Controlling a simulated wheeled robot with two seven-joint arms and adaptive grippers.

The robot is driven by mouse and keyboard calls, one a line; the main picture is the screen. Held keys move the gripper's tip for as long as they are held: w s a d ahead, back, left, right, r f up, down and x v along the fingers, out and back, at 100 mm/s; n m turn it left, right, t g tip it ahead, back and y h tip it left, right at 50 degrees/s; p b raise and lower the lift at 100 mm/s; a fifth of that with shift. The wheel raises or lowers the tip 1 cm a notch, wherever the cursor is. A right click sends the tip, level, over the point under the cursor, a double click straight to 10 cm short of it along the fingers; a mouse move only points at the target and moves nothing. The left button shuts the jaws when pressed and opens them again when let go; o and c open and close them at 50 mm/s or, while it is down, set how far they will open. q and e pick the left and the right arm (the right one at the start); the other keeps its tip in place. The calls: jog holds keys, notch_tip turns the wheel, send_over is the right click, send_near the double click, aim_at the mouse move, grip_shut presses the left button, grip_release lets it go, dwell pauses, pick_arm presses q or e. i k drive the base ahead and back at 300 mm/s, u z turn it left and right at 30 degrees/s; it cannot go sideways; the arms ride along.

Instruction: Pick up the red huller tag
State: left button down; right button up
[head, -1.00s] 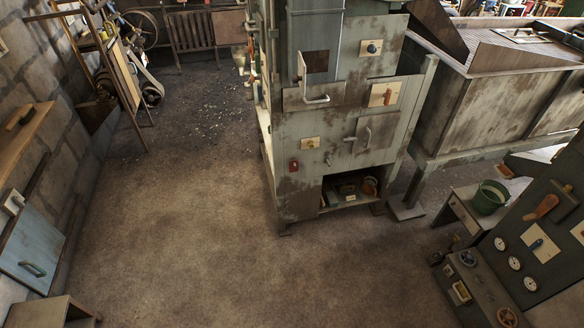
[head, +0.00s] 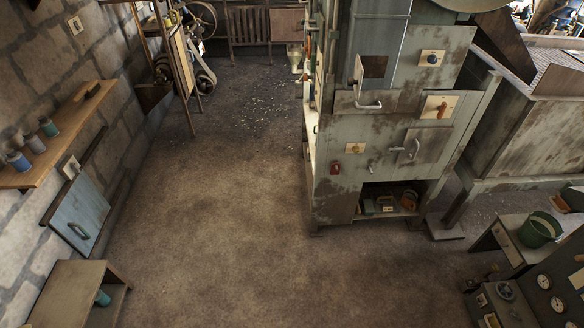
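A small red tag (head: 335,169) hangs on the lower left of the front of the tall grey-green machine (head: 352,207). Neither of my grippers is in view, and nothing touches the tag.
Open floor (head: 220,220) lies in front and to the left of the machine. On the left wall are a shelf (head: 62,128) with cans and a blue panel (head: 80,212). A low wooden stand (head: 68,292) is at bottom left. A green bucket (head: 538,230) and gauge panel are at right.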

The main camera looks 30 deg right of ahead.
aim_at(333, 170)
jog(key=u, duration=0.1)
jog(key=i, duration=2.45)
jog(key=z, duration=0.15)
